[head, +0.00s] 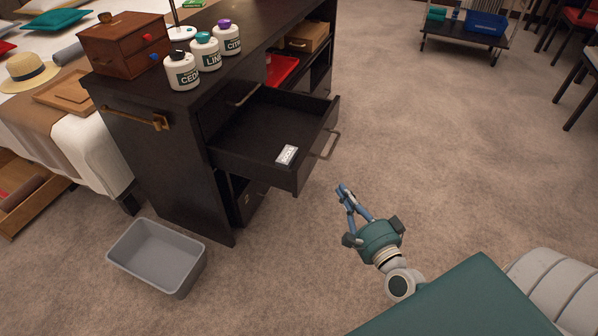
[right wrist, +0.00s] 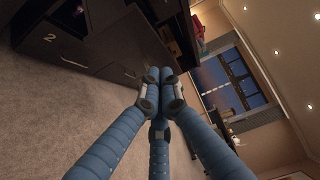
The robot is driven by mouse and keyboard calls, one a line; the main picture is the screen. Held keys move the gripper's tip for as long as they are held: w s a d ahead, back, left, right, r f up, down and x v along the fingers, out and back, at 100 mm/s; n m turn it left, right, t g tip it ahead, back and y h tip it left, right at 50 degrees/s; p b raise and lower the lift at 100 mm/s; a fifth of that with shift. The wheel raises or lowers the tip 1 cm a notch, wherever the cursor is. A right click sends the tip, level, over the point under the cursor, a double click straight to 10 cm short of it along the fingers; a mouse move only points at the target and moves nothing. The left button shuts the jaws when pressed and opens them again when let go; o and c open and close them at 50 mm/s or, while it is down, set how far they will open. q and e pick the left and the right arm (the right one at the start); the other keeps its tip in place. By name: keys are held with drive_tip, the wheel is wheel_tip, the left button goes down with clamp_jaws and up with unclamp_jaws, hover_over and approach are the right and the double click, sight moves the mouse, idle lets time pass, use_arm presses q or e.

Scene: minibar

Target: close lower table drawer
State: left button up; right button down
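The dark table (head: 165,165) has one drawer (head: 255,170) pulled far out, with a metal bar handle (head: 329,145) on its front. A small white box or card (head: 287,154) lies inside it. A shut front with a handle (head: 241,96) shows above the open drawer. My right gripper (head: 344,190) is to the right of the drawer, nearer to me, apart from it and empty. Its blue fingers come together in the right wrist view (right wrist: 159,75), where a drawer front marked 2 (right wrist: 60,50) shows at upper left. My left gripper is out of view.
Three labelled bottles (head: 205,50) and a brown wooden box (head: 122,42) stand on the table top. A grey bin (head: 157,257) sits on the carpet at the left. The carpet right of the drawer is clear. A low cart (head: 468,38) stands far back.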

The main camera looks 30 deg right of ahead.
approach(308, 154)
drive_tip(key=w+d, duration=0.1)
drive_tip(key=d, duration=0.2)
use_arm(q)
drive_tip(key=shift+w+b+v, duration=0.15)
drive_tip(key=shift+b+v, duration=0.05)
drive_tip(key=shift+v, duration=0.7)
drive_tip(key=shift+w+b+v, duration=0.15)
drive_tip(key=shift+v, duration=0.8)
use_arm(e)
drive_tip(key=shift+w+a+r, duration=0.1)
drive_tip(key=shift+w+a, duration=0.55)
drive_tip(key=shift+w, duration=0.35)
drive_tip(key=shift+w+a+r, duration=0.1)
drive_tip(key=shift+w+a, duration=0.55)
drive_tip(key=shift+w, duration=0.35)
